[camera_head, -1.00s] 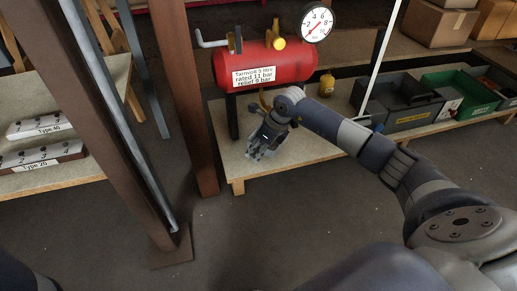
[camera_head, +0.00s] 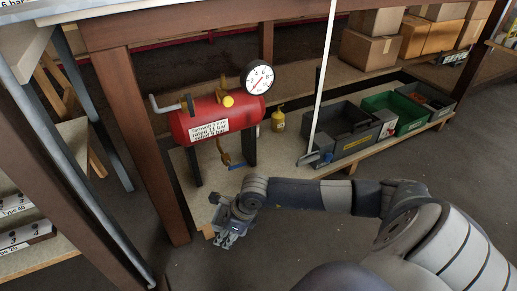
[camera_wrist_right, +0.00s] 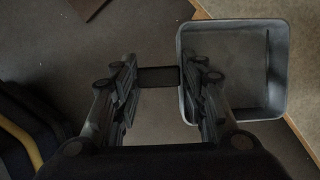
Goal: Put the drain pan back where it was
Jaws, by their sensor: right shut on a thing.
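The drain pan (camera_wrist_right: 277,70) is a grey, square, shallow tray at the upper right of the right wrist view. A short dark handle (camera_wrist_right: 158,77) sticks out from its left side. In the head view my right gripper (camera_head: 230,236) is at the front left corner of the low wooden shelf (camera_head: 290,185), below the red tank (camera_head: 222,121). There the pan cannot be told apart from the fingers. My left gripper is not in view.
The tank has a gauge (camera_head: 258,79) and a blue-handled drain valve (camera_head: 237,167) underneath. A brown post (camera_head: 142,140) rises left of the shelf. Open floor lies in front.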

